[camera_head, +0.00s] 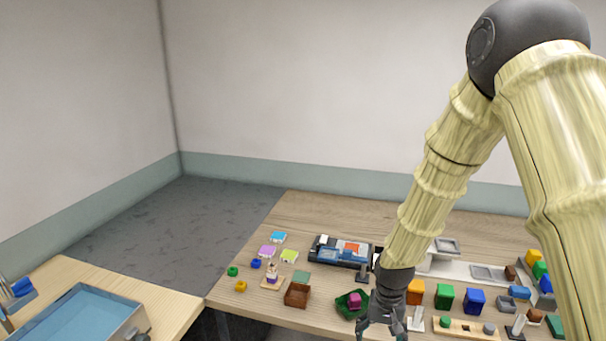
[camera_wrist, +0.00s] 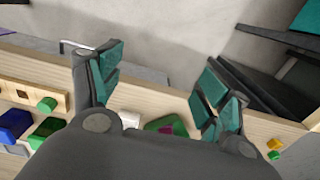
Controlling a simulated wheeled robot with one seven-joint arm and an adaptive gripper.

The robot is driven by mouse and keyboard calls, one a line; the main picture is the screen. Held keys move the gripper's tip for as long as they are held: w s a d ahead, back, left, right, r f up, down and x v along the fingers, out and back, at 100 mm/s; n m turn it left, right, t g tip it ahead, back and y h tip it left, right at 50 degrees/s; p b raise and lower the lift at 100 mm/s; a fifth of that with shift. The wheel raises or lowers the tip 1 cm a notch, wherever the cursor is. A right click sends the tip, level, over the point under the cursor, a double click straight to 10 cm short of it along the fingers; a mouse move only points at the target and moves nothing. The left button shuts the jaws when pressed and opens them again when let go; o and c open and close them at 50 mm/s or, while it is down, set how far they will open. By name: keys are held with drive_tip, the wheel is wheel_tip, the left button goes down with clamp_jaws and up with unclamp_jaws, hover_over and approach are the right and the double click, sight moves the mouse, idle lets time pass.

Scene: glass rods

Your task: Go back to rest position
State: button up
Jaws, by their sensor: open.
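My gripper (camera_head: 382,326) hangs at the end of my arm near the front edge of the wooden table (camera_head: 335,210), pointing down. In the wrist view my gripper (camera_wrist: 157,78) has its two teal-padded fingers spread wide apart, with nothing between them. Behind the fingers are the table's edge and the grey floor. A green tray (camera_head: 341,309) with a magenta block (camera_head: 354,299) stands just left of my gripper in the head view. The tray also shows in the wrist view (camera_wrist: 152,125), partly hidden by my gripper.
A brown box (camera_head: 297,298) stands left of the green tray. Orange (camera_head: 415,290), green (camera_head: 444,296) and blue (camera_head: 474,300) bins stand to the right. Several small coloured items lie at the table's left. A second table holds a blue basin (camera_head: 80,318).

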drive_tip(key=s+f+n+b, duration=0.1)
drive_tip(key=s+f+b, duration=0.2)
drive_tip(key=s+f, duration=1.3)
drive_tip(key=s+d+f+b, duration=0.1)
drive_tip(key=s+f, duration=0.5)
drive_tip(key=s, duration=0.3)
drive_tip(key=s+d+f+n+b, duration=0.1)
drive_tip(key=s+d+f, duration=0.1)
drive_tip(key=s+f, duration=0.5)
drive_tip(key=shift+s+d, duration=0.2)
drive_tip(key=shift+s, duration=0.8)
